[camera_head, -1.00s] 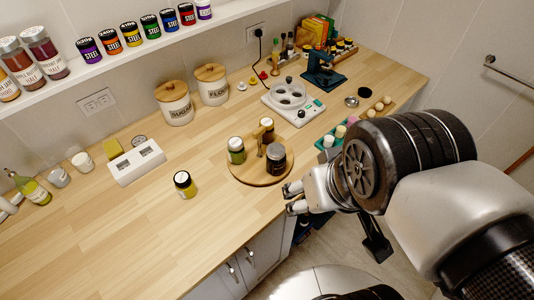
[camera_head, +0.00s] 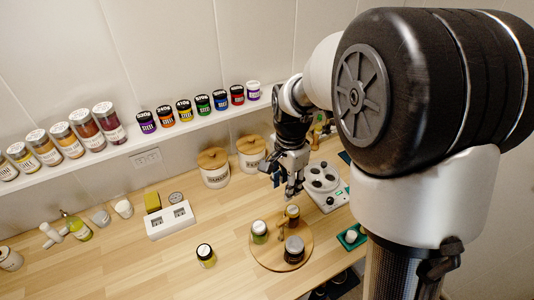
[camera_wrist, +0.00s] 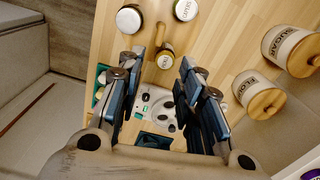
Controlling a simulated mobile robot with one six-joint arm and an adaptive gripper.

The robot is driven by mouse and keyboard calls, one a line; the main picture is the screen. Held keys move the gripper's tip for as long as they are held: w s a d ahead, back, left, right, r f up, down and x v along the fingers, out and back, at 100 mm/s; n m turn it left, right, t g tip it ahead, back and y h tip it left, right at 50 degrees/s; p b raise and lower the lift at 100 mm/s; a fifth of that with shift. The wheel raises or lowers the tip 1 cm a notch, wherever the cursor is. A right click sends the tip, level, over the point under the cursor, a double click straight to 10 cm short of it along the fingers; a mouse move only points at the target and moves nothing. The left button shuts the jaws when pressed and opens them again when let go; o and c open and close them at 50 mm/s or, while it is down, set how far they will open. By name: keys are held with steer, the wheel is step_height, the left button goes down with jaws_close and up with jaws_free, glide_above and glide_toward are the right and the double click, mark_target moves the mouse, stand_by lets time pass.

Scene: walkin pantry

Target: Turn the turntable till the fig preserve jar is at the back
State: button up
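The round wooden turntable (camera_head: 264,253) stands on the counter and carries three jars and an upright wooden peg. A dark jar with a grey lid (camera_head: 294,250) is at its front right. I cannot read which label says fig preserve. My gripper (camera_head: 291,192) is open and empty, pointing down above the back of the turntable. In the wrist view the amber jar (camera_wrist: 165,58) shows between the spread fingers, but contact cannot be told.
Sugar and flour canisters (camera_head: 213,168) are behind, and a white appliance (camera_head: 325,187) is at the right.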

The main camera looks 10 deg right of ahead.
mark_target(283, 221)
step_height(283, 221, down, 18)
steer(key=shift+a+r+b, duration=0.1)
steer(key=shift+r+b, duration=0.1)
steer(key=shift+b, duration=0.8)
jaws_close()
